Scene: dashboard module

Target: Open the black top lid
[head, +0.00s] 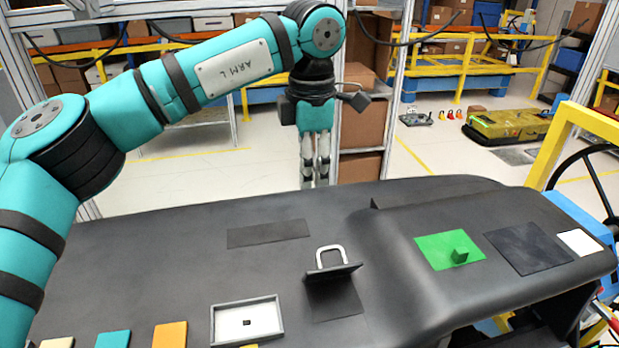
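A black lid (333,273) with a white U-shaped handle (331,252) is on the middle of the dark dashboard (180,262). The lid looks tilted up from the surface, with a dark square patch (336,300) in front of it. My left gripper (315,183) points down behind the dashboard's far edge in the picture, above and apart from the handle. Its fingers are close together with nothing visible between them; whether they are open or shut is unclear. My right gripper is not in view.
A white-rimmed tray (247,322) and coloured blocks are along the front. A flat dark patch (268,233) is behind the tray. A steering wheel (590,165) stands far right.

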